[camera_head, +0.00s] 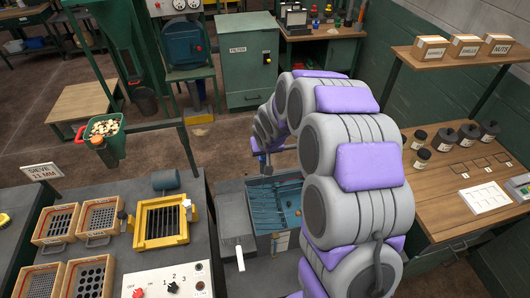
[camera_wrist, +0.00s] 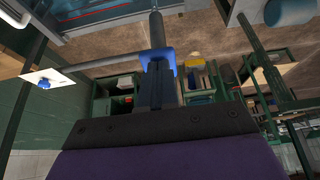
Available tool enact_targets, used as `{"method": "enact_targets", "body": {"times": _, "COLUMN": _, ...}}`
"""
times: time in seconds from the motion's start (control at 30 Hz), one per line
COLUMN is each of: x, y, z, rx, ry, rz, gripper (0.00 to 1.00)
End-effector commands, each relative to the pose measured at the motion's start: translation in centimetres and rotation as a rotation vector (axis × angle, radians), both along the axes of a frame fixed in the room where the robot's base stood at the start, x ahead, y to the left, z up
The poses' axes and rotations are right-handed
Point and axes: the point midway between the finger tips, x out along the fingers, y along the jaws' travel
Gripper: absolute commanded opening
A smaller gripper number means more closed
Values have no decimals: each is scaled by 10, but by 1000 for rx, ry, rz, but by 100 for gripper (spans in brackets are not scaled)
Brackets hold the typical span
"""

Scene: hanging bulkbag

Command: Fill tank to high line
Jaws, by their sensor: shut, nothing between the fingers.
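The tank (camera_head: 252,222) stands at the lower middle in the head view, a grey open-topped box with blue water or a blue interior. Thin dark lines cross it, and a small orange ball (camera_head: 298,212) is at its right side. No high line can be read. My gripper (camera_head: 267,168) points down near the tank's back edge, partly hidden by my arm. In the wrist view my gripper (camera_wrist: 156,82) is shut and empty. A blue fitting (camera_wrist: 172,58) on a dark upright rod (camera_wrist: 157,28) is at or just beyond its fingertips; contact is unclear.
A yellow sieve frame (camera_head: 161,222) and wooden trays (camera_head: 58,222) are on the left bench. A wooden bench (camera_head: 450,180) with dark jars is at right. A green filter cabinet (camera_head: 250,60) stands behind.

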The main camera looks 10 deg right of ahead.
Motion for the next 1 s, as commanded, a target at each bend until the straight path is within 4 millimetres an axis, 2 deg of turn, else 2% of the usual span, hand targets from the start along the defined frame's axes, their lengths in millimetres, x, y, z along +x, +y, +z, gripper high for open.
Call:
{"method": "enact_targets", "body": {"times": 0.07, "x": -5, "y": 1, "z": 5, "rx": 0, "ry": 11, "rz": -1, "gripper": 0}}
{"method": "enact_targets", "body": {"times": 0.23, "x": -10, "y": 1, "z": 41, "rx": 2, "ry": 1, "rz": 0, "gripper": 0}}
{"method": "enact_targets", "body": {"times": 0.7, "x": -48, "y": 1, "z": 105, "rx": 3, "ry": -8, "rz": -1, "gripper": 0}}
{"method": "enact_targets", "body": {"times": 1.0, "x": -59, "y": 0, "z": 123, "rx": 2, "ry": -5, "rz": 0, "gripper": 0}}
